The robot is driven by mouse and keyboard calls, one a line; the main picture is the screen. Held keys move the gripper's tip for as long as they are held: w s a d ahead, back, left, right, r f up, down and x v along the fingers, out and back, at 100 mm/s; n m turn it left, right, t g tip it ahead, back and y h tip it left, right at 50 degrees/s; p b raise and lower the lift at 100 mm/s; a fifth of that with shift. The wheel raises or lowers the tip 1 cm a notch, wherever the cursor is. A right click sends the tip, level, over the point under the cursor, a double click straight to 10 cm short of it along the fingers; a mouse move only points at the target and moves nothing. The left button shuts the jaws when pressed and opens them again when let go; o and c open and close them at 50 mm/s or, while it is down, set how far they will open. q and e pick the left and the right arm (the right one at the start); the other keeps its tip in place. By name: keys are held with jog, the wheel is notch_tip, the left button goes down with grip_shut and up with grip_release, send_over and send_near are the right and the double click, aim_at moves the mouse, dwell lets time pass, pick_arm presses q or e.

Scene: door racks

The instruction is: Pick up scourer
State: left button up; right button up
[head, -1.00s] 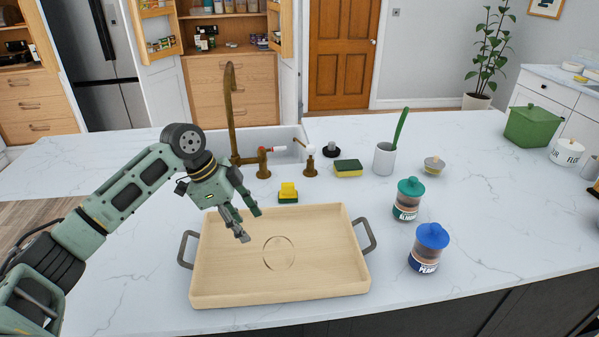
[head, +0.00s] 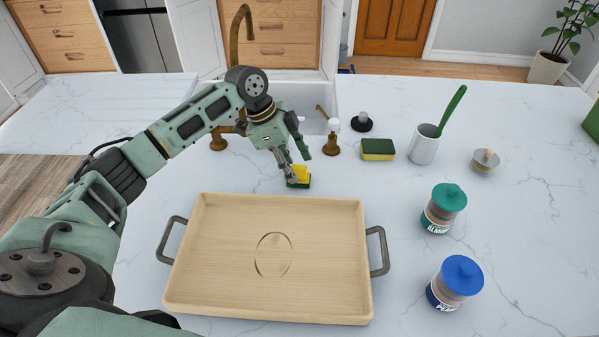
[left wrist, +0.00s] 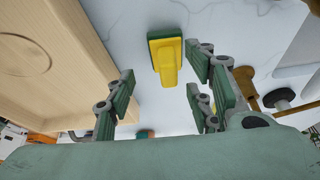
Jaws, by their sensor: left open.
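A small scourer (head: 302,174) with a yellow grip on a green pad stands on the marble worktop just behind the tray. My left gripper (head: 299,168) points down right at it in the head view and hides part of it. In the left wrist view, the scourer (left wrist: 165,57) lies ahead, between the lines of the spread fingers and apart from them. My left gripper (left wrist: 160,92) is open and empty. My right gripper is not in view.
A wooden tray (head: 215,285) with dark handles fills the front. A yellow-green sponge (head: 377,149), a white cup (head: 424,150) with a green utensil, and jars with green (head: 449,197) and blue (head: 462,272) lids stand right. A brass tap (head: 247,35) and sink are behind.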

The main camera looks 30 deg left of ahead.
aim_at(297, 168)
pick_arm(q)
jog(key=x, duration=0.2)
jog(key=shift+w+d+f+p, duration=0.1)
jog(key=shift+w+f+p, duration=0.15)
jog(key=shift+f+p, duration=0.1)
jog(key=shift+w+d+f, duration=0.1)
jog(key=shift+f, duration=0.35)
jog(key=c, duration=1)
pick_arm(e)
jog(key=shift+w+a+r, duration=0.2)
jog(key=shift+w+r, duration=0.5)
pick_arm(q)
jog(key=shift+r, duration=0.15)
